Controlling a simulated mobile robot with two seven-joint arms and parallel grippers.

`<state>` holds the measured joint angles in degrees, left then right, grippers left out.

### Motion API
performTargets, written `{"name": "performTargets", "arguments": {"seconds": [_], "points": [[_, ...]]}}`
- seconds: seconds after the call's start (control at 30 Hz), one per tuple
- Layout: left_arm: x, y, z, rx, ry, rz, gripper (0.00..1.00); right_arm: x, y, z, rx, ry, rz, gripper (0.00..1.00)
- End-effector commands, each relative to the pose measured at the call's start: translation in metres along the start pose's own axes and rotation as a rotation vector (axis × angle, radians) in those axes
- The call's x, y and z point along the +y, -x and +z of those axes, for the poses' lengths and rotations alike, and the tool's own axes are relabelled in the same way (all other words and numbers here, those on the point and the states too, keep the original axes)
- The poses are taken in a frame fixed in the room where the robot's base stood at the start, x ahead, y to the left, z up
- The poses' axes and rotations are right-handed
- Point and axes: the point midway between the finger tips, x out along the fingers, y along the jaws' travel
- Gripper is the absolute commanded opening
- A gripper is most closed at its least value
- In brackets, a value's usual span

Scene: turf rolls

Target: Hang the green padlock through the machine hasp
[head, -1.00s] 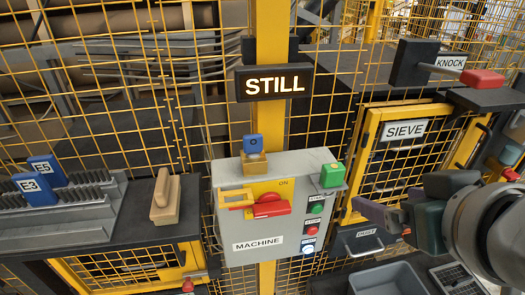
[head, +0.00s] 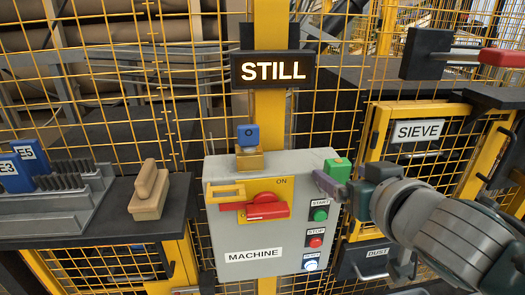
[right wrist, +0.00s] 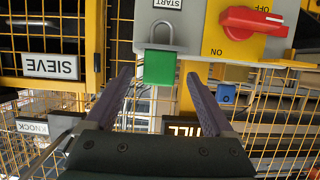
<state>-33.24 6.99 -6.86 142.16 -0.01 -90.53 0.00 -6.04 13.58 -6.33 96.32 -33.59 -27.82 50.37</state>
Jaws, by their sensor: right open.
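The green padlock (head: 338,168) sits at the top right corner of the grey machine box (head: 225,235). In the right wrist view the green padlock (right wrist: 159,68) shows its body and metal shackle, ahead of my fingertips and between their lines. My right gripper (head: 336,186) is open beside the padlock, with no visible hold on it. The right wrist view shows its two fingers (right wrist: 160,75) spread. The yellow hasp (head: 227,191) is on the box front, left of the red switch handle (head: 264,207). My left gripper is not in view.
A blue padlock (head: 248,135) stands on a brass block on top of the box. A wooden-handled brush (head: 148,192) lies on the left shelf. Yellow mesh fencing surrounds the box. The SIEVE door (head: 415,160) and a red-handled lever (head: 500,57) are at right.

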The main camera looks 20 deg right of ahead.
Motion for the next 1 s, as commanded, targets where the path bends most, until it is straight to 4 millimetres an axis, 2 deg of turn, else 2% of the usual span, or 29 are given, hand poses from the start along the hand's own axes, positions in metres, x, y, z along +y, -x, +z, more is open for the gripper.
{"name": "performTargets", "arguments": {"seconds": [0.2, 0.3, 0.6, 1.0], "points": [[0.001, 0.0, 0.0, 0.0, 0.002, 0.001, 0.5, 0.001, -0.029, 0.003, 0.001, 0.001, 0.001, 0.88], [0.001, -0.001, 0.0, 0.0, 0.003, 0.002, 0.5, 0.001, -0.036, 0.003, 0.0, 0.001, 0.001, 0.88], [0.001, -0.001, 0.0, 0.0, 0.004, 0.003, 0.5, 0.001, -0.039, 0.003, -0.001, 0.0, 0.0, 0.86], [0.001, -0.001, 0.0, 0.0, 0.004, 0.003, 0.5, 0.001, -0.038, 0.003, -0.001, 0.0, 0.0, 0.41]]}}
